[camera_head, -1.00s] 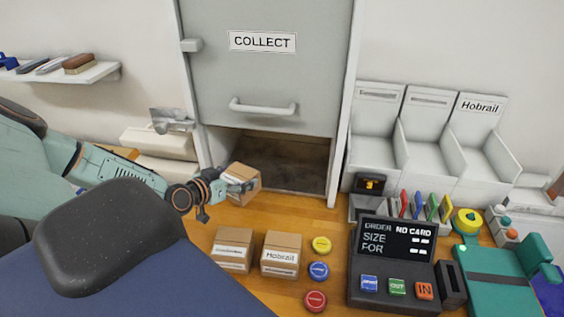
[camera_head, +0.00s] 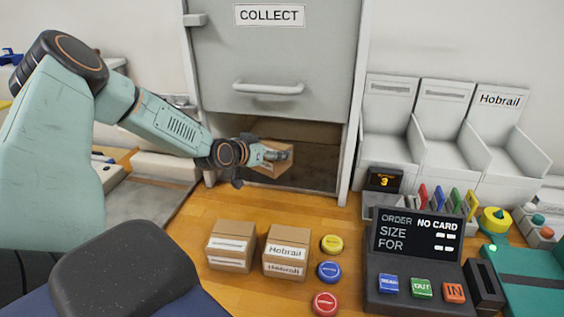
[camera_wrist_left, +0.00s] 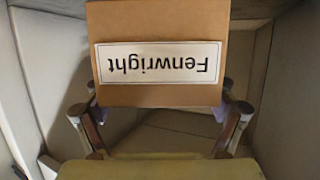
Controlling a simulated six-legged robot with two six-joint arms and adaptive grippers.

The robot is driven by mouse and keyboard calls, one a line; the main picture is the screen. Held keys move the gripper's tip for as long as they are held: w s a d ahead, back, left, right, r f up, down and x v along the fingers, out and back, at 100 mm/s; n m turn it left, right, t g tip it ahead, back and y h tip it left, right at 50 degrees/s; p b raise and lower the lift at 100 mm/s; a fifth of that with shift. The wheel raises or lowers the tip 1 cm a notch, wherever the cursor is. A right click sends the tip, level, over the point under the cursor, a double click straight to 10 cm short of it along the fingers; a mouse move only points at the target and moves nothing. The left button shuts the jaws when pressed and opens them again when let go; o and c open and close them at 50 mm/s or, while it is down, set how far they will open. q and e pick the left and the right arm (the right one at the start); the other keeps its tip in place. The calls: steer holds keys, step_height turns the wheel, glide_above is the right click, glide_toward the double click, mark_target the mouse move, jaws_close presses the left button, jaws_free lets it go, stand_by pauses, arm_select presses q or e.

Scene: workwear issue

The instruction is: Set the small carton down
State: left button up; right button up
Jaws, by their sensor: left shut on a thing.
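The small carton (camera_head: 268,166) is brown cardboard, held tilted at the mouth of the opening under the COLLECT door. In the left wrist view the carton (camera_wrist_left: 158,77) carries a white label that reads Fenwright upside down. My left gripper (camera_head: 281,156) is shut on the carton, with one finger on each side of it in the wrist view. The opening's floor (camera_head: 314,179) shows dark beside the carton. How far the carton is above that floor cannot be told. My right gripper is not in view.
The raised COLLECT door (camera_head: 268,60) with its handle is above the arm. Two cartons, a plain-labelled one (camera_head: 231,246) and a Hobrail one (camera_head: 286,252), stand on the wooden counter. Coloured buttons (camera_head: 329,271) and an order console (camera_head: 414,250) are to their right. White bins (camera_head: 445,140) line the right wall.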

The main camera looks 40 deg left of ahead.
mark_target(282, 143)
arm_select(q)
steer(key=w+b, duration=0.1)
steer(key=w, duration=0.1)
steer(key=w+a+b, duration=0.1)
steer(key=shift+w+f, duration=0.2)
steer(key=shift+w, duration=0.2)
steer(key=shift+w+d+r, duration=0.1)
steer(key=shift+w, duration=0.5)
steer(key=shift+d+f, duration=0.1)
steer(key=shift+f, duration=0.1)
step_height(282, 143, down, 3)
steer(key=shift+s+r+b, duration=0.1)
steer(key=shift+b, duration=0.45)
steer(key=shift+a, duration=0.2)
